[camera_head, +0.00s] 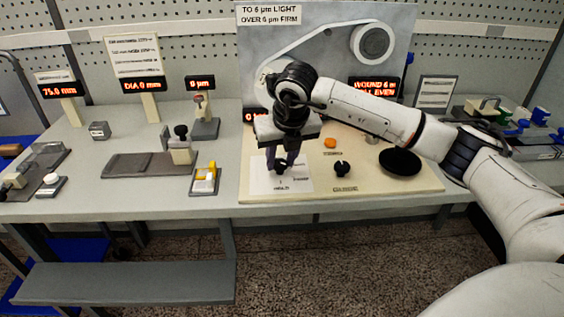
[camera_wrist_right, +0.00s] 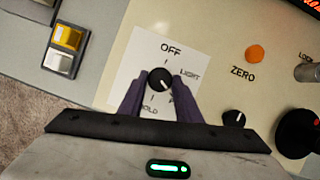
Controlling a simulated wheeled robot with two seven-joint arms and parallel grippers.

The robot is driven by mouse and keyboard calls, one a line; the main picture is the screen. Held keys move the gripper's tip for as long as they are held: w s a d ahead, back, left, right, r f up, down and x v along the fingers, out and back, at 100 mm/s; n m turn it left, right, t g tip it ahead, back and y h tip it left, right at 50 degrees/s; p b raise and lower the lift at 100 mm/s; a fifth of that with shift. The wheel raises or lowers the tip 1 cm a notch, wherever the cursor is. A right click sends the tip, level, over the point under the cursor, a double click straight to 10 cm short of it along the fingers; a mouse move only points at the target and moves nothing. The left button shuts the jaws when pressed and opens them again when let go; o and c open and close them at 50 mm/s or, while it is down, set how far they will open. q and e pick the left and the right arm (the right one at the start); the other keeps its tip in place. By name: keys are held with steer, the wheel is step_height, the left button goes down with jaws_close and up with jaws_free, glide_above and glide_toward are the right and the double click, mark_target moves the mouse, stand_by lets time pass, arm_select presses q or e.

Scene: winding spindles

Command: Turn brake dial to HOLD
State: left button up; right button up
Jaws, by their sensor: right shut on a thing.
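The brake dial (camera_wrist_right: 159,80) is a round black knob on a white label card (camera_wrist_right: 124,68). The card reads OFF above it, LIGHT to its right and HOLD below left; another mark at lower right is partly hidden by a finger. A small pale mark shows on the knob's right side, but I cannot tell exactly which setting it points at. My right gripper (camera_wrist_right: 158,98) is shut on the dial, one dark finger on each side. In the head view, my right gripper (camera_head: 283,168) points down over the card and hides the dial. My left gripper is not in view.
Right of the card are an orange ZERO button (camera_head: 330,143), another black knob (camera_head: 342,168) and a black round disc (camera_head: 400,161). A yellow-and-white switch (camera_head: 205,180) stands left of the cream panel (camera_head: 370,180). An upright board with a white reel (camera_head: 371,42) rises behind.

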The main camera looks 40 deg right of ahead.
steer(key=m, duration=0.1)
steer(key=m+h, duration=0.1)
steer(key=m, duration=0.1)
steer(key=m+g+b, duration=0.1)
steer(key=shift+w+a+m+h, duration=0.2)
steer(key=shift+a+m+h, duration=0.1)
steer(key=shift+m, duration=0.1)
steer(key=m+g+h, duration=0.1)
steer(key=m, duration=0.2)
steer(key=shift+w, duration=0.1)
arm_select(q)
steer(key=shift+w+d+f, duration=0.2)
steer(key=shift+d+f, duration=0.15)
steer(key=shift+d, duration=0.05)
arm_select(e)
steer(key=shift+w+r+m+g, duration=0.1)
steer(key=shift+m+g, duration=0.5)
steer(key=shift+m, duration=1.5)
steer(key=o, duration=1.1)
steer(key=shift+c, duration=0.2)
